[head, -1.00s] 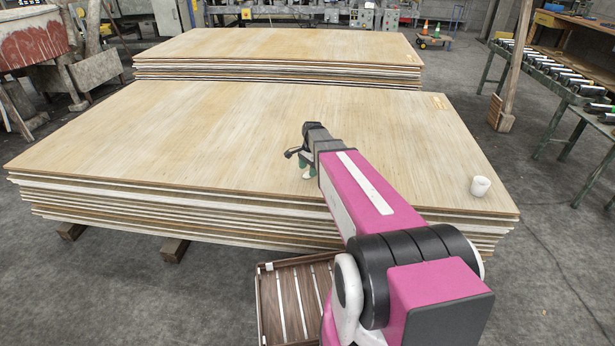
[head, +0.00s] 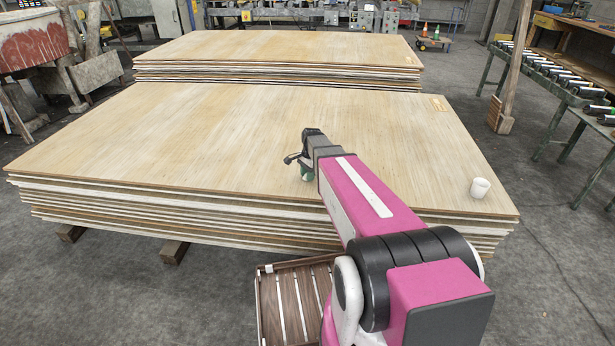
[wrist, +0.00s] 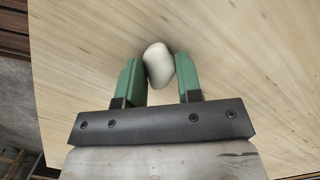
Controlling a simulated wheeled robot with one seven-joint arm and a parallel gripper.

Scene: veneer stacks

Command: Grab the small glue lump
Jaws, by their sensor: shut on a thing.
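The small glue lump (wrist: 158,64) is a smooth off-white rounded piece, seen in the wrist view between the green fingers of my gripper (wrist: 160,78). The fingers are shut on it, one on each side, and its far end shows past their tips. Below it is the pale veneer top. In the head view my gripper (head: 306,172) is low over the near stack (head: 200,140), close to its front edge, and the lump is hidden there. I cannot tell whether the lump touches the veneer.
A white cup (head: 480,187) stands on the right front corner of the near stack. A slatted wooden crate (head: 268,305) is below the front edge. A second stack (head: 280,48) lies behind. A roller conveyor (head: 560,85) stands at the right. Most of the near stack's top is clear.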

